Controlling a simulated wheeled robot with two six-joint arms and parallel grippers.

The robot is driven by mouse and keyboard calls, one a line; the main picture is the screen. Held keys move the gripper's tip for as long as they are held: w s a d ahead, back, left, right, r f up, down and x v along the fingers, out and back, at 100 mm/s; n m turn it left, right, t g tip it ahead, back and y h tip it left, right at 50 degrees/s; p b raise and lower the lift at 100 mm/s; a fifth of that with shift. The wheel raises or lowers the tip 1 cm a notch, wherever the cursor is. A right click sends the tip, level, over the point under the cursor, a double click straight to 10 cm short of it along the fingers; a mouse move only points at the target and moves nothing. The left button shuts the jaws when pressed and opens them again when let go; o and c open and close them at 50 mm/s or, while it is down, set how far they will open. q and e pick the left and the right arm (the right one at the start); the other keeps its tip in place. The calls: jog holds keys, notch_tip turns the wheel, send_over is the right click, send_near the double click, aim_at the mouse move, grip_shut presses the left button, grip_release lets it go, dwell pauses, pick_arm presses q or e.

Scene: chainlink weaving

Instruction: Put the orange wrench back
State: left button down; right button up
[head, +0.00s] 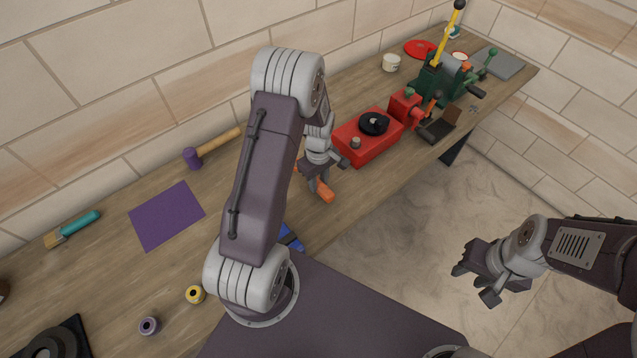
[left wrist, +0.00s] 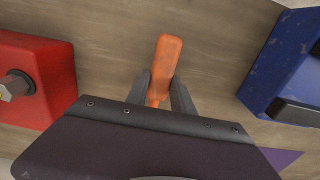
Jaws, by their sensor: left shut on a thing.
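My left gripper (head: 324,184) is over the table's front part, shut on an orange handle that I take for the orange wrench (head: 325,193). In the left wrist view the wrench (left wrist: 165,62) shows as a smooth orange handle between the two dark fingers, its rounded end pointing away from the gripper. The rest of it is hidden by the gripper. Whether it touches the table is hard to tell. My right gripper (head: 475,282) is open and empty, over the floor in front of the table.
A red box with a black disc (head: 368,150) stands just right of my left gripper. A blue object (head: 291,237) lies to its left, partly hidden by my arm. A purple mat (head: 166,215) and a mallet (head: 212,145) lie further left. A green machine (head: 440,78) stands back right.

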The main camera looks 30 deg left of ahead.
pick_arm(q)
jog(key=shift+f+p, duration=0.35)
jog(key=shift+f, duration=0.15)
jog(key=shift+w+a+f, duration=0.1)
jog(key=shift+w+f, duration=0.05)
jog(key=shift+f, duration=0.5)
jog(key=c, duration=1.1)
grip_release()
